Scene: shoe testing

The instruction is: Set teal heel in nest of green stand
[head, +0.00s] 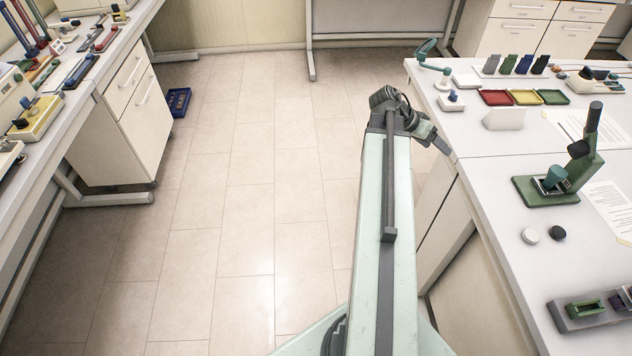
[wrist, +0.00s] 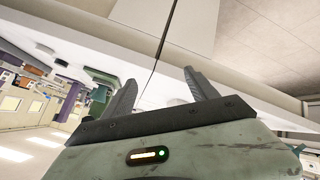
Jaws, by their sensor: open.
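The green stand (head: 583,160) stands on the right-hand table, with a flat base and an upright column topped by a dark tube. A teal piece, which looks like the teal heel (head: 555,176), is at the pale-rimmed nest on the stand's base. It looks tilted, and I cannot tell how deep it sits. My gripper (head: 438,141) is at the table's left edge, well to the left of the stand. In the wrist view my gripper (wrist: 160,90) has its two fingers apart with nothing between them. A green shape there may be the stand, but is unclear.
On the right table are a white disc (head: 530,236), a black disc (head: 557,233), a grey holder (head: 590,309), red, yellow and green trays (head: 525,97), a white block (head: 504,118) and a teal lamp-like piece (head: 428,50). The floor (head: 245,200) between the tables is mostly clear.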

